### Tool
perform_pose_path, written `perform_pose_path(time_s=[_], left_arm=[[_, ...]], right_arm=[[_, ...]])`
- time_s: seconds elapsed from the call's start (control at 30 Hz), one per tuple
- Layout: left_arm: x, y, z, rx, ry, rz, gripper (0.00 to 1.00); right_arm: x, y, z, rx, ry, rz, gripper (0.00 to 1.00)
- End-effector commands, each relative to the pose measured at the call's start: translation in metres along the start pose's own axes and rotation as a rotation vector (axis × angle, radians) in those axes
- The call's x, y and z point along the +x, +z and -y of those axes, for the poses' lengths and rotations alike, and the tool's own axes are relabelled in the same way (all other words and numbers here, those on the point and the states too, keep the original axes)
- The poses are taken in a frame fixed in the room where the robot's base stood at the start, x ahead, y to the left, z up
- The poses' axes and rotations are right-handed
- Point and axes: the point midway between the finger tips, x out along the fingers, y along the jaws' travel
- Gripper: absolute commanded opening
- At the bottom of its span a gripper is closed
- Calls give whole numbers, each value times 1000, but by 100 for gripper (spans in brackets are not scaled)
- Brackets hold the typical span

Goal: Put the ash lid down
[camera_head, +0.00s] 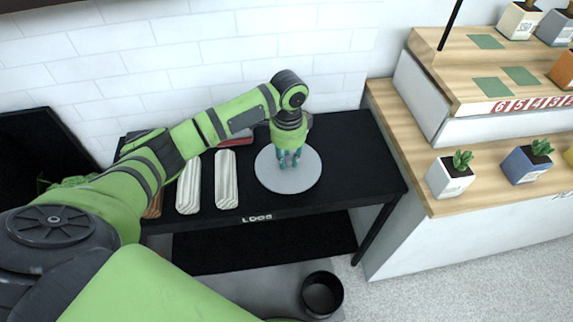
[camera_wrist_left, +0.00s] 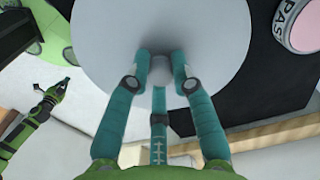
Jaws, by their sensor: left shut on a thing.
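The ash lid (camera_head: 270,178) is a flat, light grey disc over the right part of the black table (camera_head: 345,150). My left gripper (camera_head: 290,160) points down at its middle. In the left wrist view the lid (camera_wrist_left: 110,35) fills the upper middle, and my left gripper (camera_wrist_left: 160,75) is shut on its small round knob (camera_wrist_left: 160,72). I cannot tell whether the lid touches the tabletop or hangs just above it. A green and black arm, seemingly my right one, shows at the left of the wrist view; its gripper is too small to read.
Two white ridged pieces (camera_head: 189,188) (camera_head: 226,180) lie left of the lid. A wooden stepped stand (camera_head: 425,165) with potted plants stands close on the right, and a tiled wall (camera_head: 215,50) behind. A black bucket (camera_head: 322,294) stands on the floor. Tabletop right of the lid is clear.

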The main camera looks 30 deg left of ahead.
Motion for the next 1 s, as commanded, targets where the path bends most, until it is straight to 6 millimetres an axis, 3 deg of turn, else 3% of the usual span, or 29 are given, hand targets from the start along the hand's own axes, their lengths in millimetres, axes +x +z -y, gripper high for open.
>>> perform_pose_path(time_s=[0.4,0.77,0.8,0.87,1.0], left_arm=[[42,4,2,-1,0,0,2],[46,4,2,0,0,0,2],[46,4,3,-1,0,0,28],[46,4,3,0,-1,0,48],[46,4,3,-1,-1,0,48]], right_arm=[[-2,0,0,0,0,-1,0],[-2,-1,0,0,0,-1,0],[-2,-1,0,0,0,-1,0],[-2,-1,0,0,0,-1,0],[-2,-1,0,0,0,-1,0]])
